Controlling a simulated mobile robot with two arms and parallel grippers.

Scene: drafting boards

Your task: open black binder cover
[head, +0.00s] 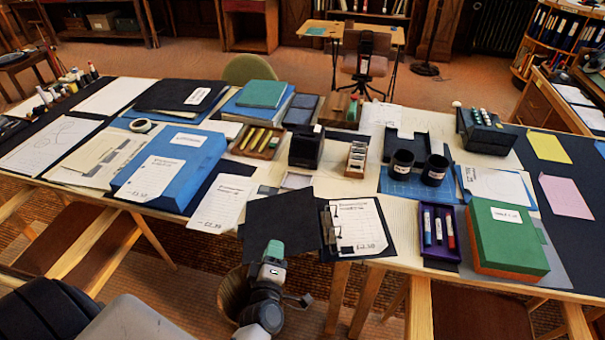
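The black binder lies at the front edge of the table, its cover (282,220) swung out to the left and its inside facing up. Its right half, with metal rings and a white printed page (357,225), is exposed. The cover looks slightly tilted, and its front edge reaches the table edge. My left gripper (274,249) comes up from below, its greenish tip overlapping the cover's front edge in the head view. I cannot tell whether it touches the cover or whether its fingers are open. My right gripper is not in view.
A purple tray of markers (438,233) and a green box (507,238) stand to the right. A blue box file (190,160) and a loose sheet (221,202) lie to the left. A wooden card box (356,160) is behind. A waste bin (232,293) stands below the table edge.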

